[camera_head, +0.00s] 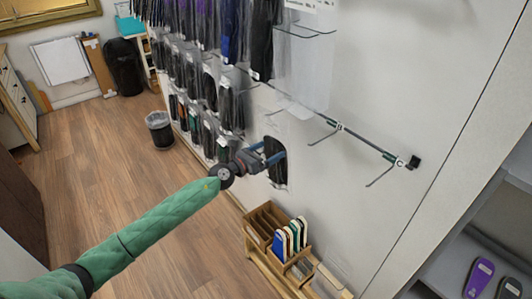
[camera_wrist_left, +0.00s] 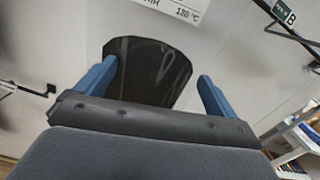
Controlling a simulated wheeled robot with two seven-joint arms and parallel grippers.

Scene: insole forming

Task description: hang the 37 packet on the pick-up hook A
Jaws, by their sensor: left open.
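My left gripper (camera_head: 268,156) is open in front of the wall, with its blue fingers at a dark packet (camera_head: 279,174). In the left wrist view the dark packet (camera_wrist_left: 150,70) lies between the two spread fingertips (camera_wrist_left: 157,80); I cannot tell whether they touch it. No 37 is readable on it. Two wire hooks stick out from the rail to the right, a nearer one (camera_head: 380,177) and a farther one (camera_head: 324,138); both look empty. Their letters are too small in the head view. A tag B (camera_wrist_left: 289,17) shows in the left wrist view. My right gripper is not seen.
Rows of hanging dark packets (camera_head: 196,75) fill the wall at upper left. Below stands a wooden organizer (camera_head: 257,228) with coloured insoles (camera_head: 289,238). A grey shelf (camera_head: 450,264) with purple insoles is at lower right. The wall around the hooks is clear.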

